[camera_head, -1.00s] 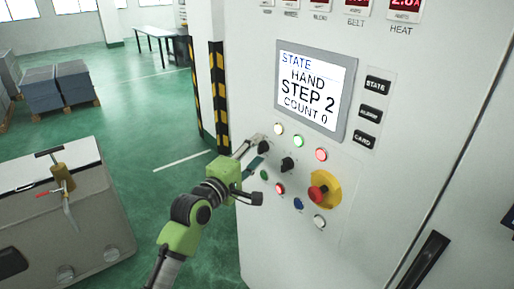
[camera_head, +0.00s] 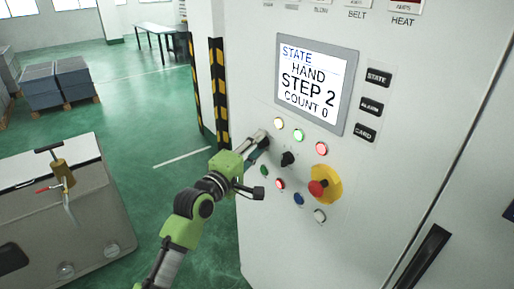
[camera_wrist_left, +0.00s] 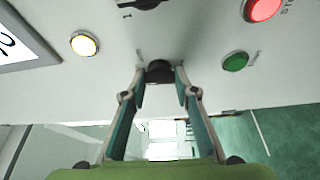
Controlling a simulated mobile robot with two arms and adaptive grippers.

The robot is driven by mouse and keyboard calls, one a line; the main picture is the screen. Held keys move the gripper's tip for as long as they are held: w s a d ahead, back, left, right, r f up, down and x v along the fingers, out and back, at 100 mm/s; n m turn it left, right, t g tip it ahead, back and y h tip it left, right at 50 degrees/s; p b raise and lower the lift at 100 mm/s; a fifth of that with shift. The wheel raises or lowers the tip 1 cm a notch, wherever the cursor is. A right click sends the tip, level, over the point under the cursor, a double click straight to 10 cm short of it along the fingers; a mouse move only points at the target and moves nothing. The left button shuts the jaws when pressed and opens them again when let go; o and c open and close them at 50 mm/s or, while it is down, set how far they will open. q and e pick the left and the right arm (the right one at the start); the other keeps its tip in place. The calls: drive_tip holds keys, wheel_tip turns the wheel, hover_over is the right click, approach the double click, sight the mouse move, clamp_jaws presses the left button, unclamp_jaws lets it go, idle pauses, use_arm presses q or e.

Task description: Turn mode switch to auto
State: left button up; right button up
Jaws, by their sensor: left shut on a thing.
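The grey-white control cabinet carries a screen (camera_head: 311,84) that reads STATE, HAND, STEP 2, COUNT 0. My left gripper (camera_head: 262,140) reaches the left black rotary switch on the panel, below the screen. In the left wrist view this switch (camera_wrist_left: 159,73) sits between the two fingertips, and the left gripper (camera_wrist_left: 160,66) is shut on it. The fingers largely hide the switch in the head view, and I cannot read its label or pointer position. A second black switch (camera_head: 288,158) is just to the right. My right gripper is not in view.
Close around are a yellow-white lamp (camera_head: 279,122), a lit green button (camera_head: 298,135), a red one (camera_head: 321,149), a green button (camera_head: 264,170) and a red emergency stop (camera_head: 318,188) on yellow. A grey machine (camera_head: 95,235) stands at left; green floor lies between.

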use_arm(q)
drive_tip(key=m+h+b, duration=0.1)
drive_tip(key=m+b, duration=0.1)
drive_tip(key=b, duration=0.1)
drive_tip(key=m+h+b, duration=0.1)
drive_tip(key=m+b, duration=0.2)
drive_tip(key=b, duration=0.1)
drive_tip(key=f+m+t+b, duration=0.1)
drive_tip(key=m+b, duration=0.1)
drive_tip(key=b, duration=0.2)
drive_tip(key=shift+m+h, duration=0.4)
drive_tip(key=shift+r+m+h+b, duration=0.15)
drive_tip(key=shift+m+h+b, duration=0.25)
drive_tip(key=shift+m+b, duration=0.6)
drive_tip(key=o, duration=1.1)
drive_tip(key=shift+w, duration=0.1)
drive_tip(key=shift+r, duration=0.1)
drive_tip(key=shift+a, duration=0.1)
drive_tip(key=v, duration=1.2)
